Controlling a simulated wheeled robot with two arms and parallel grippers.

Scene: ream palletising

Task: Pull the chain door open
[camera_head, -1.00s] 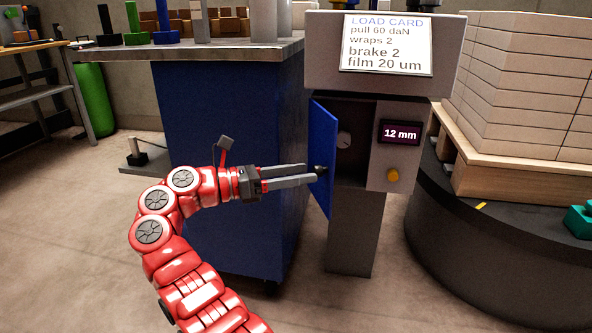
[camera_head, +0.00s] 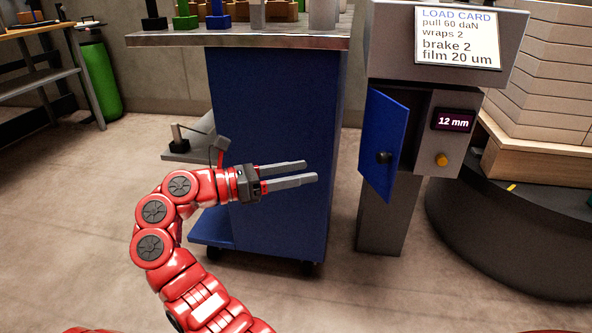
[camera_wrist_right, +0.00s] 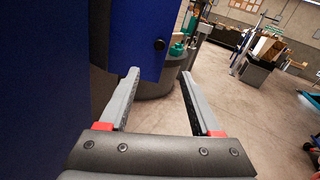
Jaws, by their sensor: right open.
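The blue chain door (camera_head: 384,143) hangs part open on the front of the grey cabinet (camera_head: 390,215), swung out to the left. Its dark round knob (camera_head: 383,157) faces me. The door also shows in the right wrist view (camera_wrist_right: 140,55), with the knob (camera_wrist_right: 158,44) beyond the fingertips. My right gripper (camera_head: 311,171) is open and empty, to the left of the door and apart from the knob. In the right wrist view the gap between its fingers (camera_wrist_right: 160,82) is clear. The cabinet's inside is mostly hidden behind the door. My left gripper is not in view.
A blue cart (camera_head: 270,130) with a metal top stands behind and left of the door, close to my right gripper. A dark round turntable (camera_head: 530,230) with stacked reams is at the right. The cabinet shows a display (camera_head: 454,119) and a yellow button (camera_head: 441,160). Floor in front is free.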

